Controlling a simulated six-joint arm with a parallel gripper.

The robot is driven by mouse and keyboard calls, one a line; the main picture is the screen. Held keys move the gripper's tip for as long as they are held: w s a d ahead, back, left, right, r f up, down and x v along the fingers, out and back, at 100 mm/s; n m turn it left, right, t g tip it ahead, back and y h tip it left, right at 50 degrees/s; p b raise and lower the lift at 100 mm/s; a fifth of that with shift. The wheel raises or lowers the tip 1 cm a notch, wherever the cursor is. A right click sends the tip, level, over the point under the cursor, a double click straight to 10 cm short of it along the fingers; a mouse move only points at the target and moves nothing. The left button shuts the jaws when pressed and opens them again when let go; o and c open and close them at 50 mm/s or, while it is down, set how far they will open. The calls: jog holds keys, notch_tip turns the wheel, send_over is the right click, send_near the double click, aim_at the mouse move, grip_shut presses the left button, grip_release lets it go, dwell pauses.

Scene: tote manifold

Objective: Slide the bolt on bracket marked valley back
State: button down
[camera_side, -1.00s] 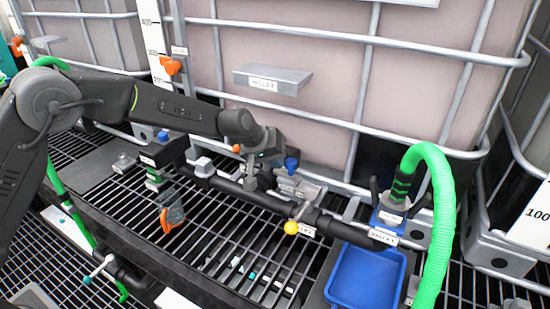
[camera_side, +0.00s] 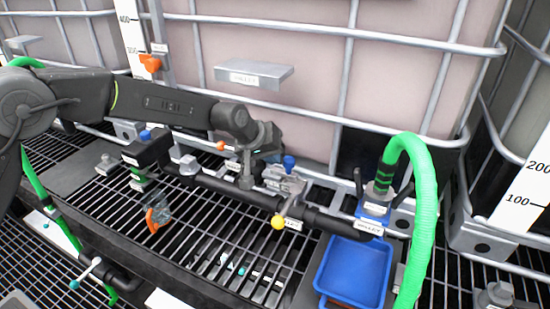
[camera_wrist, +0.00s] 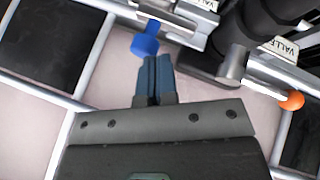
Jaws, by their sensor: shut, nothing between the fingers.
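In the wrist view the blue knob (camera_wrist: 145,45) and the bracket's metal (camera_wrist: 186,22) show at the top, with a label partly cut off. My gripper (camera_side: 276,153) is beside the knob, on its left in the side view. The wrist view shows its two blue fingers (camera_wrist: 155,73) together, empty, with tips close to the knob. I cannot tell whether they touch it.
A yellow ball-ended lever (camera_side: 278,222) stands in front of the bracket. A green hose (camera_side: 423,215) and a blue tray (camera_side: 354,272) are to the right. The caged tank rises close behind. An orange ball (camera_wrist: 292,101) shows at right in the wrist view.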

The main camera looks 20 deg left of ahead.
jog(key=v, duration=0.7)
jog(key=shift+s+a+r, duration=0.15)
jog(key=shift+a+r, duration=0.15)
jog(key=s+a+r+m+y, duration=0.1)
jog(key=s+a+r, duration=0.35)
jog(key=s, duration=0.35)
jog(key=s+a+r+m, duration=0.1)
jog(key=s+a+r, duration=0.35)
jog(key=s, duration=0.35)
jog(key=s+a+f+m+y, duration=0.1)
jog(key=s+a, duration=0.2)
jog(key=s, duration=0.6)
jog(key=s+a+f+m+g+y, duration=0.1)
jog(key=s+a+f, duration=0.1)
jog(key=s, duration=0.7)
jog(key=shift+a+f, duration=0.2)
jog(key=shift+a, duration=0.6)
